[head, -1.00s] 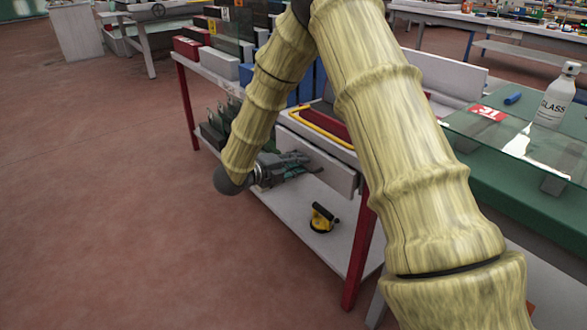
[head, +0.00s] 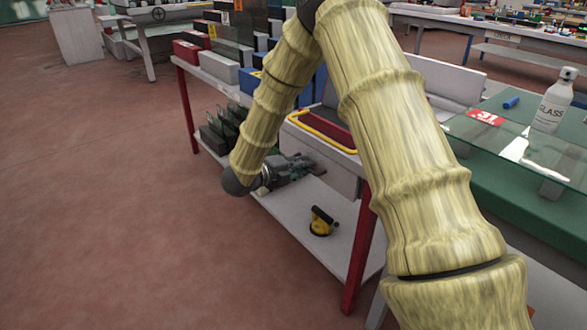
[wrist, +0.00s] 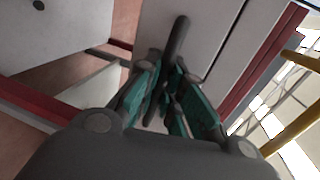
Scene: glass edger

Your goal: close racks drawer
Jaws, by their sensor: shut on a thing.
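The racks drawer (head: 338,180) is a pale grey front under the top of the red-legged rack table, in the head view. It sits close to the table frame; I cannot tell whether it is fully flush. In the wrist view its face (wrist: 205,30) carries a dark bar handle (wrist: 179,38). My gripper (head: 308,163) is at the drawer front, beneath my bent arm. In the wrist view its teal-padded fingers (wrist: 172,92) are closed around the lower part of the handle. The fingers partly hide the handle.
A yellow and black suction cup (head: 322,221) stands on the lower white shelf (head: 290,208). A red table leg (head: 358,250) is right of the drawer. A green bench (head: 500,190) bears a glass sheet and a bottle (head: 552,102). Open floor (head: 110,220) lies to the left.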

